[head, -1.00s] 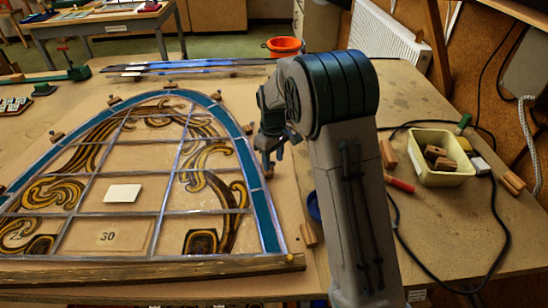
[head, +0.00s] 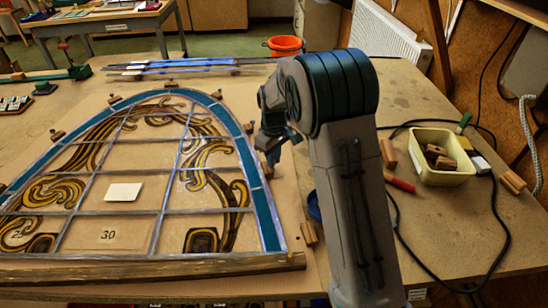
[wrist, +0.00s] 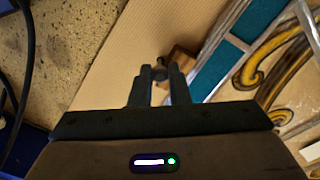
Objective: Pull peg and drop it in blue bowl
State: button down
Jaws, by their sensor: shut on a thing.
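My gripper (wrist: 160,82) is shut on a small dark peg (wrist: 160,70), whose rounded head shows between the fingertips in the wrist view. A wooden block (wrist: 182,58) is just beyond the peg, beside the teal border of the leaded panel. In the head view my gripper (head: 271,156) is over the panel's right edge, and the peg cannot be made out there. The blue bowl (head: 314,206) is on the table, right of the panel, mostly hidden behind my arm.
The leaded panel (head: 262,212) fills the table's left half, with several wooden blocks around its rim and a wooden strip (head: 150,268) along its front. A cream tub (head: 447,176), red-handled tool (head: 400,184) and black cable lie to the right.

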jog(key=shift+r, duration=0.15)
jog(key=shift+r+p, duration=1)
jog(key=shift+r, duration=0.6)
jog(key=shift+r+p, duration=1.6)
jog(key=shift+r, duration=0.9)
